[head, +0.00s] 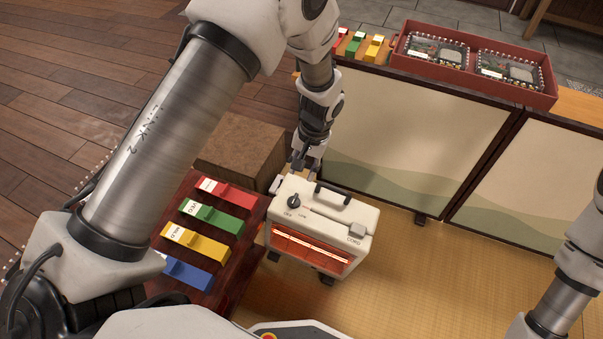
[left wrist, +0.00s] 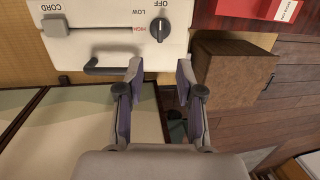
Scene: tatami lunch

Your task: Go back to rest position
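A white portable heater (head: 318,222) stands on the tatami, its front bars glowing orange-red. It has a black top handle (head: 333,195), a dark dial (head: 294,202) and a cord button (head: 357,231). My left gripper (head: 305,168) points down just behind the heater's back left corner. In the left wrist view the heater's top (left wrist: 108,35) fills the upper left, and my left gripper (left wrist: 159,70) has its fingers spread with nothing between them. I cannot tell whether it touches the heater. My right arm (head: 572,280) shows at the lower right; its gripper is out of view.
A dark red low table (head: 228,262) with red, green, yellow and blue labelled blocks stands left of the heater. A brown box (head: 240,150) is behind it. A folding screen (head: 420,130) stands behind the heater, with a red tray (head: 400,58) beyond. Tatami (head: 430,270) at right is clear.

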